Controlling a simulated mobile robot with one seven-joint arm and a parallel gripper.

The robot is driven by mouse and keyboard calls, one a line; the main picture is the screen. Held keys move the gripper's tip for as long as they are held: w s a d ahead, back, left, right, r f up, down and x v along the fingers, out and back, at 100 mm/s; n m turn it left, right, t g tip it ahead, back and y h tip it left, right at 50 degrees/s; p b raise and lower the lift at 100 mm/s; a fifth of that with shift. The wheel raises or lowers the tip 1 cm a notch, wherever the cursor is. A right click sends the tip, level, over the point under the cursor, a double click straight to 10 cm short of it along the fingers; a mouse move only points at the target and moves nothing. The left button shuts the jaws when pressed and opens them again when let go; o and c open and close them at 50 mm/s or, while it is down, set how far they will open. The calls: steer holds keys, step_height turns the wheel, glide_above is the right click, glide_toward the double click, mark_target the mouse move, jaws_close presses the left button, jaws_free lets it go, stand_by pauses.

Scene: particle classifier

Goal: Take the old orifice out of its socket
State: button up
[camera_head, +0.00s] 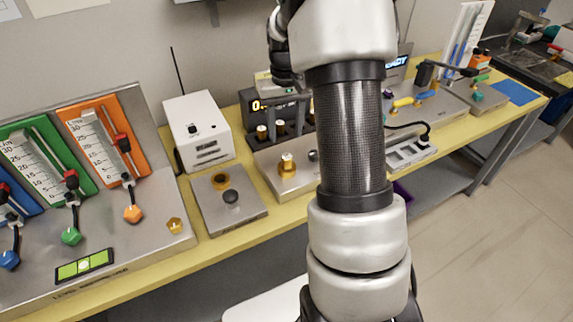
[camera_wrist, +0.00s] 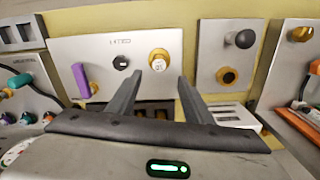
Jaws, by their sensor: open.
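The old orifice looks to be the brass fitting with a pale marked top (camera_wrist: 159,60), seated upright on a silver plate (camera_wrist: 88,52) in the wrist view. In the head view the brass fitting (camera_head: 287,165) stands on the same plate, left of my arm. My gripper (camera_wrist: 158,78) is open and empty. In the wrist view its two dark fingers point toward the fitting, which shows between and just past the fingertips. I cannot tell the remaining distance. The socket under the fitting is hidden by its flange.
A black hex piece (camera_wrist: 121,62) and a purple handle (camera_wrist: 81,80) are on the same plate. A neighbouring plate (camera_wrist: 208,58) carries a black knob (camera_wrist: 242,39) and a brass ring (camera_wrist: 227,76). A white box (camera_head: 198,128) stands behind, and a flowmeter panel (camera_head: 150,245) is at left.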

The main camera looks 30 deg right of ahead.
glide_above(287, 156)
step_height(287, 156, down, 5)
steer(key=shift+a+r, duration=0.1)
steer(key=shift+a, duration=0.05)
steer(key=shift+s+f, duration=0.15)
steer(key=shift+f, duration=2.45)
jaws_close()
